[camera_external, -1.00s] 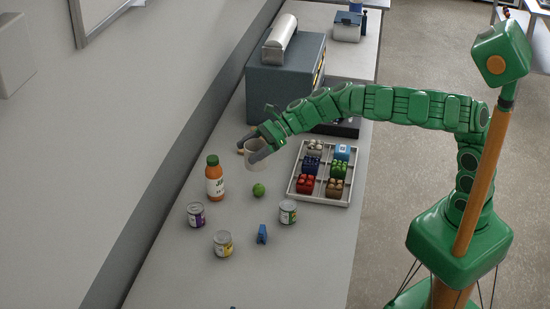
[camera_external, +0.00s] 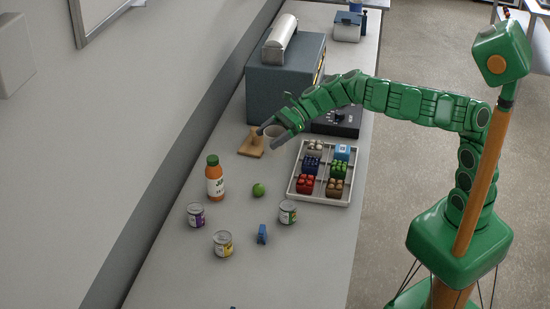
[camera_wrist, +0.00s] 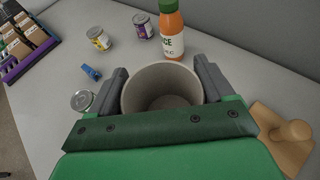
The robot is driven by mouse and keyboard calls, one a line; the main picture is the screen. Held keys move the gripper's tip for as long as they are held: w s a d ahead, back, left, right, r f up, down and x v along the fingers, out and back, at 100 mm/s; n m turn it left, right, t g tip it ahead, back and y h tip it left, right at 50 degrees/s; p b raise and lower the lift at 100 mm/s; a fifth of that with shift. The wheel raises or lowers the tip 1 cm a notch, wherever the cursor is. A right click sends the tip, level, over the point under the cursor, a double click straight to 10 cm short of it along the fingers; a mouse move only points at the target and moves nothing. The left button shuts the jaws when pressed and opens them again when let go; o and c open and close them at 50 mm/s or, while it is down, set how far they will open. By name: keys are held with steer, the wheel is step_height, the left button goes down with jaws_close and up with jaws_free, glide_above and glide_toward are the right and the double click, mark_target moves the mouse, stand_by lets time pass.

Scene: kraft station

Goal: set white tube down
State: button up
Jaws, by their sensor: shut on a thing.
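The white tube (camera_external: 273,131) is a short, wide, open-topped cylinder. My gripper (camera_external: 268,139) is shut on it, and its dark fingers partly hide it in the external view. In the wrist view, the tube (camera_wrist: 161,84) sits between the two grey fingers of my gripper (camera_wrist: 162,84), one on each side, and I look into its hollow inside. I cannot tell whether its base touches the bench.
A wooden block with a peg (camera_external: 252,146) stands just left of my gripper. A divided tray (camera_external: 325,204) of small packs is to the right. An orange bottle (camera_external: 214,182), green ball (camera_external: 258,190), blue clip (camera_external: 262,233) and several cans stand nearer. The grey machine (camera_external: 270,95) is behind.

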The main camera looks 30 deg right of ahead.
steer(key=w+a+f, duration=0.7)
steer(key=w+f, duration=0.1)
steer(key=shift+w, duration=0.15)
stand_by(0.8)
steer(key=shift+f, duration=0.15)
steer(key=shift+w+a+f, duration=0.1)
steer(key=shift+f, duration=0.8)
steer(key=shift+w+a+f, duration=0.1)
steer(key=shift+f, duration=0.75)
steer(key=shift+d+f, duration=0.1)
steer(key=o, duration=0.9)
